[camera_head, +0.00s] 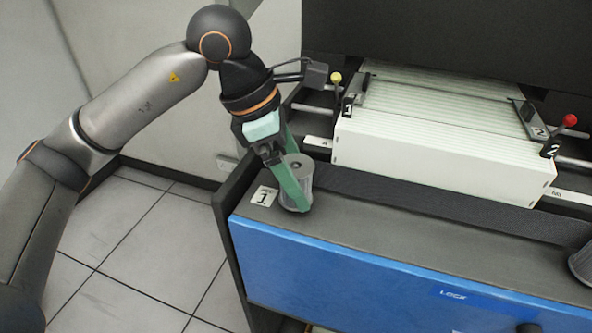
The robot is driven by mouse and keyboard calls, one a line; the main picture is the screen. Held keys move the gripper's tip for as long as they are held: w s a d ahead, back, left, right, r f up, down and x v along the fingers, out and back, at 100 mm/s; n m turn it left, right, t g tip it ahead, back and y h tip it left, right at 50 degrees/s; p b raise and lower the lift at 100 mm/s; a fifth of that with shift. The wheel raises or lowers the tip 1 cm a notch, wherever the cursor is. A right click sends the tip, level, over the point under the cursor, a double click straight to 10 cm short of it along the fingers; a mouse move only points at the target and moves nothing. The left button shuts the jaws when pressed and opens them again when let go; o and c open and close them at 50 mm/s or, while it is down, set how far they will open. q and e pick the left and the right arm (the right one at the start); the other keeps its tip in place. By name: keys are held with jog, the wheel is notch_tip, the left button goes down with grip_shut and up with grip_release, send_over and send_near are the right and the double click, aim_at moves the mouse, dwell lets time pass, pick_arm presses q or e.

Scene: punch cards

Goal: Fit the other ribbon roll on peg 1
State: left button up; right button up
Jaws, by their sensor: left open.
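A grey ribbon roll (298,174) stands upright near the left end of the ledge on top of the blue-fronted cabinet, just right of a white label marked 1 (264,196). My left gripper (293,196) reaches down over the roll with its green fingers open around it. A peg under the roll cannot be seen; the roll and fingers hide that spot. Another grey roll (583,262) is partly in view at the right edge of the picture. My right gripper is not in view.
A stack of white cards (440,158) lies behind the ledge between holders marked 1 and 2. A yellow knob (336,77) and a red knob (570,120) stand at its ends. The dark ledge (430,236) between the rolls is clear.

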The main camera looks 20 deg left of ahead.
pick_arm(q)
jog(key=v, duration=1.2)
jog(key=shift+r+p, duration=0.25)
jog(key=shift+p, duration=0.2)
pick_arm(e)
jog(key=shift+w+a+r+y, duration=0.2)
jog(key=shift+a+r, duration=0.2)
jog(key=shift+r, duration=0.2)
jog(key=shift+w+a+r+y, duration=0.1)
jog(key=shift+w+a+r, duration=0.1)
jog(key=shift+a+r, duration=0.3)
